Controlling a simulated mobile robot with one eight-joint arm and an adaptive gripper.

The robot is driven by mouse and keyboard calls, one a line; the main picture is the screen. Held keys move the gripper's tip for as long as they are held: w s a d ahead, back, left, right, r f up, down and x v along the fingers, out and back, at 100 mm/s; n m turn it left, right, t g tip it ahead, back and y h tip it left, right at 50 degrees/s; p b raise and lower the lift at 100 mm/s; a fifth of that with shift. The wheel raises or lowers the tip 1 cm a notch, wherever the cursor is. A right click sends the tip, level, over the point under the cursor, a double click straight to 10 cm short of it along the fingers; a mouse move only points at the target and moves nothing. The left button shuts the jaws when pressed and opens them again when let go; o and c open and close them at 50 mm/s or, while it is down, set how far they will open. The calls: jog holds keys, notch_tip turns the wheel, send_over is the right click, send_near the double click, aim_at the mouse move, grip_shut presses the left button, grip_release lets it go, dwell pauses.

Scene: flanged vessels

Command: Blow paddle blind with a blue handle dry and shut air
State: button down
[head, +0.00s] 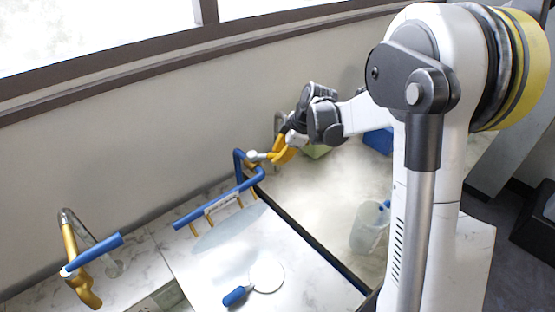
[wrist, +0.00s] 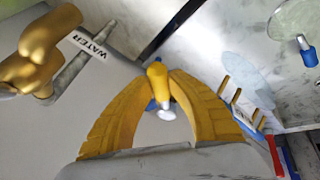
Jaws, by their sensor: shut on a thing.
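The paddle blind with a blue handle (head: 267,276) lies flat on the pale marble top in the head view, its round disc white. It also shows at the upper right of the wrist view (wrist: 308,52). My gripper (head: 276,155) is at the back, by the wall, well away from the blind. Its yellow fingers (wrist: 160,95) are shut on a short yellow piece (wrist: 157,72) with a pale round end. I cannot tell whether this piece is the air valve's handle. At left, a brass fitting with a blue bar (head: 103,250) stands by the wall.
A blue rail with yellow pegs (head: 190,218) stands between my gripper and the blind. A brass tap (wrist: 42,55) beside a bar labelled WATER (wrist: 87,46) is near my gripper. A clear beaker (head: 364,236) stands at right. The marble around the blind is clear.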

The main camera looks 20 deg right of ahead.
jog(key=shift+w+d+n, duration=0.1)
jog(key=shift+w+n, duration=0.2)
jog(key=shift+n, duration=0.2)
jog(key=c, duration=1.2)
grip_release()
jog(key=shift+w, duration=0.15)
jog(key=shift+c, duration=0.2)
jog(key=shift+r, duration=0.1)
jog(key=v, duration=1.1)
jog(key=shift+d+r, duration=0.3)
jog(key=shift+d, duration=0.05)
